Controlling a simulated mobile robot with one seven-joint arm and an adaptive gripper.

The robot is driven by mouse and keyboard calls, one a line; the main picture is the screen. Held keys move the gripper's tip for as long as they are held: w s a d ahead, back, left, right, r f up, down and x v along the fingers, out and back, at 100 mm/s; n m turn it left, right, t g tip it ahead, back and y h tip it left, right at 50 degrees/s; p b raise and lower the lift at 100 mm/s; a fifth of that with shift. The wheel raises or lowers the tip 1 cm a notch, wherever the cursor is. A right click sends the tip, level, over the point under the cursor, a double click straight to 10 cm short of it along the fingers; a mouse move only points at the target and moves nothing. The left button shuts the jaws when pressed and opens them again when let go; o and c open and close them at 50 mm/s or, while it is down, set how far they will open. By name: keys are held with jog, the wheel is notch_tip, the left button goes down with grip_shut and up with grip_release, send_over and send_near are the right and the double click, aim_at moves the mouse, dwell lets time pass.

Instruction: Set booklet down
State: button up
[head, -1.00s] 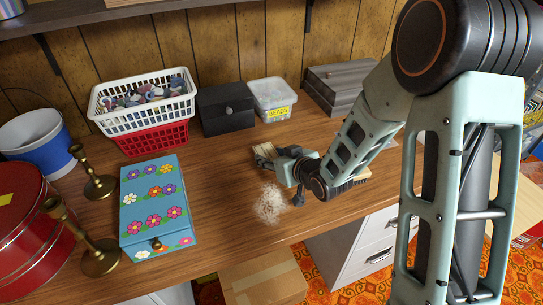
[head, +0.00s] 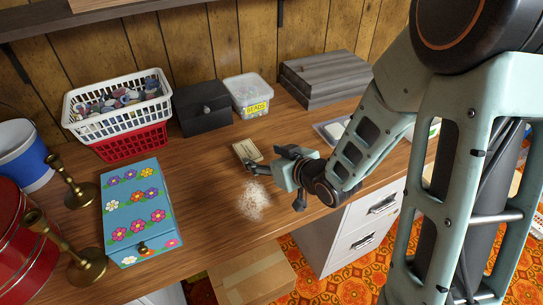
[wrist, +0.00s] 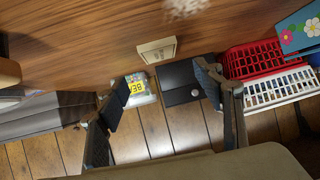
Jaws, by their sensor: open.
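The small cream booklet (head: 246,150) lies on the wooden desktop (head: 215,170), in front of the black box and the bead tub. My gripper (head: 266,161) is just right of it, low over the desk. In the wrist view the booklet (wrist: 157,50) shows whole, beyond and between the two spread fingertips (wrist: 166,80). I see no finger on it there. The jaws are open and empty. In the head view a finger comes close to the booklet's near edge.
A pale powdery patch (head: 252,200) lies in front of the booklet. Behind stand a black box (head: 203,107), a bead tub (head: 249,95) and a grey wooden box (head: 324,78). A flowered blue box (head: 140,212), baskets (head: 118,115) and brass candlesticks (head: 78,188) stand left.

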jog(key=shift+s+d+r+p, duration=0.3)
jog(key=shift+s+r+p, duration=0.15)
jog(key=shift+r, duration=0.1)
jog(key=shift+p, duration=1)
jog(key=p, duration=0.3)
jog(key=shift+s+d+r, duration=0.1)
jog(key=shift+d+r, duration=0.05)
jog(key=shift+r, duration=0.1)
jog(key=shift+s+r+p, duration=0.1)
jog(key=shift+p, duration=0.4)
jog(key=shift+d+p, duration=0.15)
jog(key=shift+p, duration=0.35)
jog(key=p, duration=0.3)
jog(key=shift+s+d+r, duration=0.15)
jog(key=shift+s+d, duration=0.1)
jog(key=shift+s, duration=0.15)
jog(key=shift+s+d+p, duration=0.2)
jog(key=shift+p, duration=0.55)
jog(key=shift+o, duration=0.4)
